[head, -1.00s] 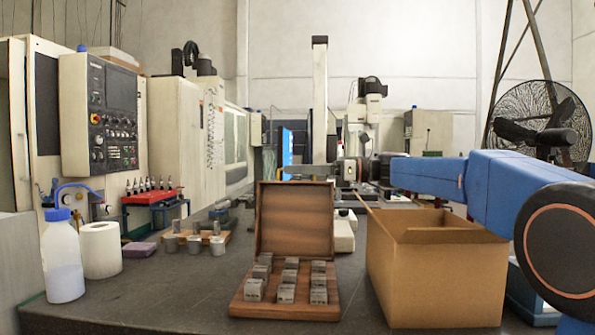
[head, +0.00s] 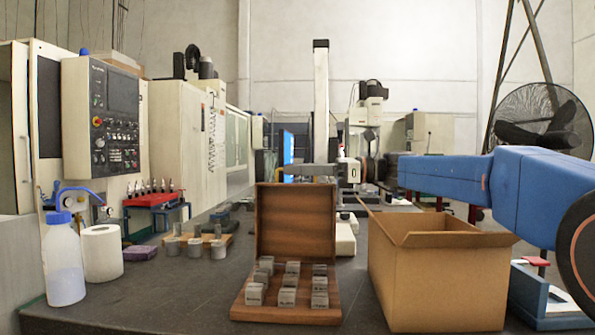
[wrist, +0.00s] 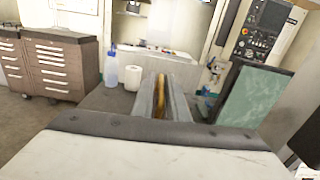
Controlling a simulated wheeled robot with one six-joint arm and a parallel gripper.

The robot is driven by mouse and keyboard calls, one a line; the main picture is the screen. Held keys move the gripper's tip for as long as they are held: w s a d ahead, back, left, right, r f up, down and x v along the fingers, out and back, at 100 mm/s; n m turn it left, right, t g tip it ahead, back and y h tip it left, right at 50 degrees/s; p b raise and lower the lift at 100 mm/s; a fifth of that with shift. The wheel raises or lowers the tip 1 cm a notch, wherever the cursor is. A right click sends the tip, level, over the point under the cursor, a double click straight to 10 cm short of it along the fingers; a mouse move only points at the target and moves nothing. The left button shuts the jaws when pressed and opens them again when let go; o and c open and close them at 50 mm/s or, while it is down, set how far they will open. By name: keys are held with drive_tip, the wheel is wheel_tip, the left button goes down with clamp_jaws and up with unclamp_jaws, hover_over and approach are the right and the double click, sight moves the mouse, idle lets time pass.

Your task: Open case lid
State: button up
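The wooden case (head: 285,314) stands on the dark bench, with rows of small grey metal blocks in its base. Its lid (head: 296,222) stands up, roughly vertical, at the back of the base. My gripper (head: 298,171) reaches in from the right, pointing left, and shows just above the lid's top edge with a thin gap between them in the head view. In the wrist view my gripper (wrist: 160,82) has its two grey fingers a little apart, with a brown strip, probably the lid's edge, showing through the gap. The fingers seem to hold nothing.
An open cardboard box (head: 437,285) stands right of the case, under my blue arm. A white bottle (head: 64,268), a paper roll (head: 102,254) and a board with metal cups (head: 197,245) stand to the left.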

drive_tip(key=shift+o, duration=0.9)
drive_tip(key=d, duration=1.7)
drive_tip(key=shift+s+d, duration=0.25)
